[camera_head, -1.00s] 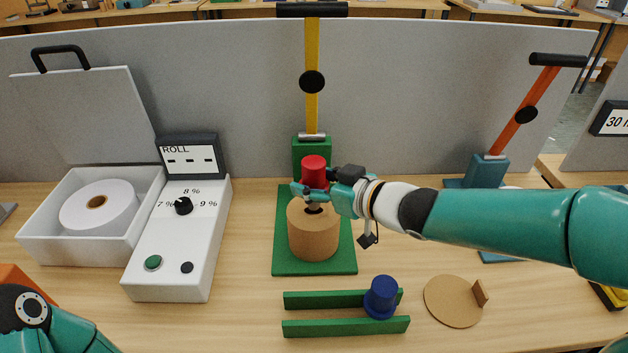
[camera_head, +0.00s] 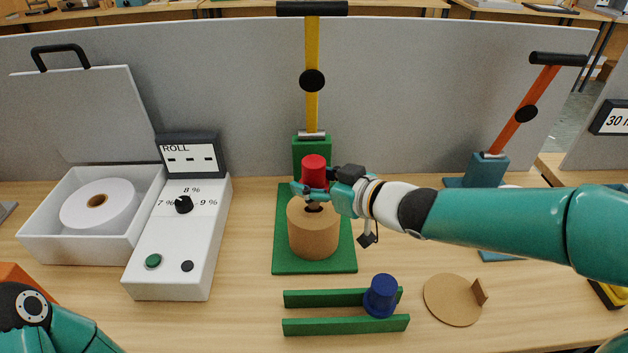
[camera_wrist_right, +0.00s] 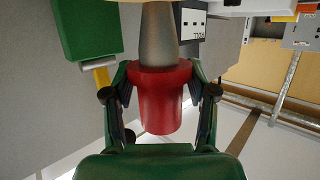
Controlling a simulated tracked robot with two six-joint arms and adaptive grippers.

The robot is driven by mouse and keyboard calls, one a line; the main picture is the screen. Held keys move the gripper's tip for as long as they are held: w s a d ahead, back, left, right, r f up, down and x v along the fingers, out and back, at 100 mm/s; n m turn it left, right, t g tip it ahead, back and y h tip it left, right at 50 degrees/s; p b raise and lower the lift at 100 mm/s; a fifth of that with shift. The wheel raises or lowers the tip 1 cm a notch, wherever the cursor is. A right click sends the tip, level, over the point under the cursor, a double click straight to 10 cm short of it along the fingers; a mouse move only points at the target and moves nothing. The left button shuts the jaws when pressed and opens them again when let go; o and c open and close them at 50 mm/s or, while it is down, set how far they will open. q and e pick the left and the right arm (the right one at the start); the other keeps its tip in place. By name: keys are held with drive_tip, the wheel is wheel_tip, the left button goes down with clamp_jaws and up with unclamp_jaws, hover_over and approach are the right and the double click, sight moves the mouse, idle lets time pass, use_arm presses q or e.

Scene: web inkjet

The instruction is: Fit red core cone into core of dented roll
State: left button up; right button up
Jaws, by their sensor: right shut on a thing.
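The red core cone (camera_head: 314,167) has a red cap and a grey taper, which shows in the right wrist view (camera_wrist_right: 159,35). My right gripper (camera_head: 314,189) is shut on its red part and holds it upright over the brown roll (camera_head: 314,238). The roll stands on a green base plate (camera_head: 282,264), and its dark core opening shows just under the gripper. The taper points at the opening; I cannot tell how far its tip is inside. No dent shows on the visible side. My left gripper is out of view; only part of the left arm shows at bottom left.
A blue cone (camera_head: 381,297) stands on green rails (camera_head: 330,326) in front. A cardboard disc (camera_head: 452,301) lies to their right. A yellow-handled lever (camera_head: 312,70) rises behind the roll. A white box (camera_head: 78,248) with a white roll (camera_head: 97,206) and a control panel (camera_head: 178,250) stand left.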

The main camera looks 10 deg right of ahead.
drive_tip(key=shift+f+b, duration=1.3)
drive_tip(key=shift+f, duration=0.4)
drive_tip(key=o, duration=1.4)
drive_tip(key=shift+c, duration=0.2)
drive_tip(key=shift+s, duration=0.1)
drive_tip(key=v, duration=1.1)
drive_tip(key=shift+s+d+r, duration=0.2)
drive_tip(key=shift+s, duration=0.05)
